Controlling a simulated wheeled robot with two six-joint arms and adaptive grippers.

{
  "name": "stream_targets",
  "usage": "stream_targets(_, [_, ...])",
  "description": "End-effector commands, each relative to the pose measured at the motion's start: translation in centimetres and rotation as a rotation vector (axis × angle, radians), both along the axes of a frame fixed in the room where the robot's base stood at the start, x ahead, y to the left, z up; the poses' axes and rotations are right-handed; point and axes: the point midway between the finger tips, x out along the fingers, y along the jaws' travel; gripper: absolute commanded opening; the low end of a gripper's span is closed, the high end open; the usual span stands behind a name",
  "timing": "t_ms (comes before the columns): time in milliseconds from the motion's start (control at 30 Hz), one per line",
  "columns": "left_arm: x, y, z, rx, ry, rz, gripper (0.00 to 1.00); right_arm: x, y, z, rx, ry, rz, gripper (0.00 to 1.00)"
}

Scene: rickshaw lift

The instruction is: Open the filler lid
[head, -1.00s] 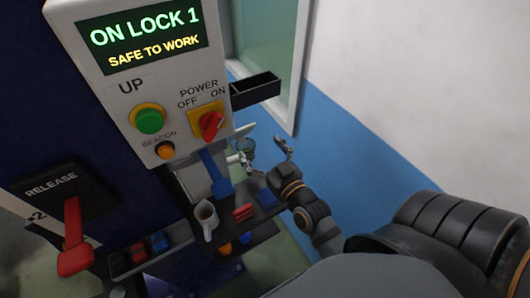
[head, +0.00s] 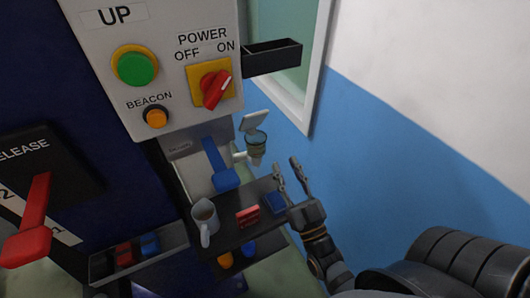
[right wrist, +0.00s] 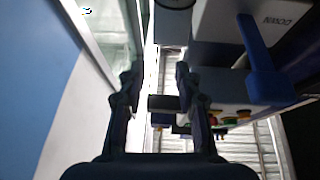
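The filler (head: 257,146) is a small cup with a greenish-glass look, mounted beside the grey column below the control box. Its pale flat lid (head: 254,123) stands tilted up above the cup, with a gap between them. My right gripper (head: 285,163) is just right of the filler and a little below it, fingers pointing up, apart from the lid. Its two fingers are spread and empty, as the right wrist view (right wrist: 157,78) also shows. I cannot pick out the filler in the right wrist view. My left gripper is not in view.
The control box (head: 180,115) has a green button and red power knob. A black tray (head: 272,58) juts out right. A red release lever (head: 30,225) is left. The blue wall is right.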

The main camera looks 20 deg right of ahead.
Motion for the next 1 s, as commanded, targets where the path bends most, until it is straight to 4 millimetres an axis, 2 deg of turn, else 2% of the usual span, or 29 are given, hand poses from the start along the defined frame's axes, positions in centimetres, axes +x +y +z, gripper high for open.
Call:
stream_targets(33, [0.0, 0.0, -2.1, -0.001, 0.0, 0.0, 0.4, -0.4, 0.4, -1.8, -0.005, -0.038, 0.019, 0.23])
stream_targets(67, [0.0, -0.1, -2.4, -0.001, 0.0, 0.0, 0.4, -0.6, 0.6, -1.9, -0.007, -0.059, 0.03, 0.19])
stream_targets(200, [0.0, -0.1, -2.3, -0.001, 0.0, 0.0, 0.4, -1.1, 1.1, -1.4, -0.008, -0.098, 0.056, 0.0])
stream_targets(367, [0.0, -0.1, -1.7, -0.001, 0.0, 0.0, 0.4, -0.4, 1.1, -0.6, -0.007, -0.099, 0.054, 0.0])
stream_targets(467, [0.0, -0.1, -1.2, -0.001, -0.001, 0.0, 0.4, 0.8, 1.1, 0.3, -0.008, -0.101, 0.054, 0.0])
stream_targets(800, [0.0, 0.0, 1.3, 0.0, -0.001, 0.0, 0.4, 7.1, 1.3, 4.3, -0.008, -0.1, 0.053, 0.0])
stream_targets(1000, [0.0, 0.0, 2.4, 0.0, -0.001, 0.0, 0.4, 9.8, 1.4, 5.7, -0.008, -0.096, 0.053, 0.0])
